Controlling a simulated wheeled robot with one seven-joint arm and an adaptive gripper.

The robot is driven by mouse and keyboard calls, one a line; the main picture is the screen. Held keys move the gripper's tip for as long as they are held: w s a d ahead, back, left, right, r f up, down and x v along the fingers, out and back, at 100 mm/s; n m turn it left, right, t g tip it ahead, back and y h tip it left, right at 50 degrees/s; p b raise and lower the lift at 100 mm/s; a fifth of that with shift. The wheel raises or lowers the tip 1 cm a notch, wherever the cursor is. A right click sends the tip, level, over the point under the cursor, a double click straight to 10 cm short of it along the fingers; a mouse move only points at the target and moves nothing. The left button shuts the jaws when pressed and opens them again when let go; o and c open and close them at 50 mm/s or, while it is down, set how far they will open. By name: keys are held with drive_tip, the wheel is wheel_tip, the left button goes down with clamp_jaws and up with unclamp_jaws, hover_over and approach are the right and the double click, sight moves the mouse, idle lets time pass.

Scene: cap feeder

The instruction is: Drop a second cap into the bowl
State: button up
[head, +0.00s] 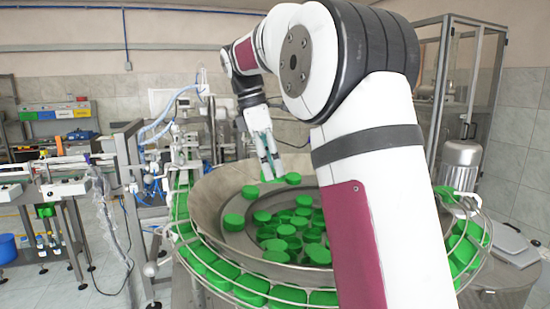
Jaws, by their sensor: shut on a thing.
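The bowl (207,201) is a wide metal feeder bowl in the middle of the head view. Several green caps (288,230) lie loose inside it, and a few rest on its inner ledge. My gripper (269,172) points down over the far side of the bowl. It is shut on a green cap (267,177) at its fingertips, which shows only small and partly. Another green cap (293,178) shows just right of the fingertips. My arm hides the right part of the bowl.
A wire-railed track with green caps (252,290) runs around the bowl. Conveyor machinery (65,172) stands at left. A metal-framed enclosure (440,85) and a motor (462,160) stand at right. A shelf with coloured bins (55,112) is at the back left.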

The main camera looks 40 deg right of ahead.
drive_tip(key=shift+f+b, duration=0.55)
drive_tip(key=shift+f, duration=2)
drive_tip(key=o, duration=1.1)
drive_tip(key=v, duration=1.2)
drive_tip(key=shift+a, duration=0.1)
